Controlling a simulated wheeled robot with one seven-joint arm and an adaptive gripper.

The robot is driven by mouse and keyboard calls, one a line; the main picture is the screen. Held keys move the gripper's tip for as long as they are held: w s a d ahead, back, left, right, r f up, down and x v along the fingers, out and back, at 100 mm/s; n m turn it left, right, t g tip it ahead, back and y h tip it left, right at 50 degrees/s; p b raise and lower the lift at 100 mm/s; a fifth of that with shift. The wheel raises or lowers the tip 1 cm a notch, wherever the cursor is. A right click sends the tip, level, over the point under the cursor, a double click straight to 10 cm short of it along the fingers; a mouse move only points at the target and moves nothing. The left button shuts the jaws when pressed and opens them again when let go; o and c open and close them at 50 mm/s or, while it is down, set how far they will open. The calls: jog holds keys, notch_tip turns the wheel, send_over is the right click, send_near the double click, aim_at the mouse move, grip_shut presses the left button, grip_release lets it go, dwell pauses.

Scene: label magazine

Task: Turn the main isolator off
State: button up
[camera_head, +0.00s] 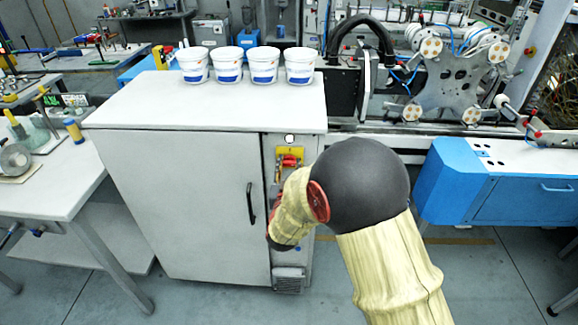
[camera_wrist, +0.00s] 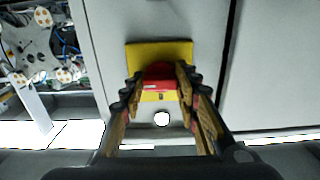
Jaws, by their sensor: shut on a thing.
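The main isolator is a red rotary handle on a yellow plate, on the narrow right-hand panel of a white cabinet. In the head view the yellow plate (camera_head: 290,153) and part of the red handle (camera_head: 289,161) show above my gripper (camera_head: 284,174). In the wrist view the red handle (camera_wrist: 159,77) sits between my two fingers, in front of the yellow plate (camera_wrist: 160,50). My gripper (camera_wrist: 159,80) is shut on the handle, one finger at each side. The fingers hide the handle's sides, and I cannot tell its switch position.
The white cabinet (camera_head: 180,205) has a black door handle (camera_head: 251,203) left of the panel. Several white tubs (camera_head: 263,66) stand on its top. A workbench (camera_head: 45,185) is at the left, a blue machine unit (camera_head: 500,185) at the right. Open floor lies in front.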

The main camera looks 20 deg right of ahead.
jog(key=shift+n, duration=0.4)
jog(key=n+p, duration=0.2)
jog(key=n, duration=0.1)
jog(key=shift+n, duration=0.3)
jog(key=n+p, duration=0.2)
jog(key=n, duration=0.2)
jog(key=shift+n, duration=0.3)
jog(key=n+p, duration=0.2)
jog(key=n, duration=0.2)
jog(key=shift+r+n, duration=0.1)
jog(key=shift+n, duration=0.2)
jog(key=shift+n+p, duration=1.1)
jog(key=shift+n, duration=1.1)
jog(key=o, duration=1.2)
jog(key=shift+c, duration=0.2)
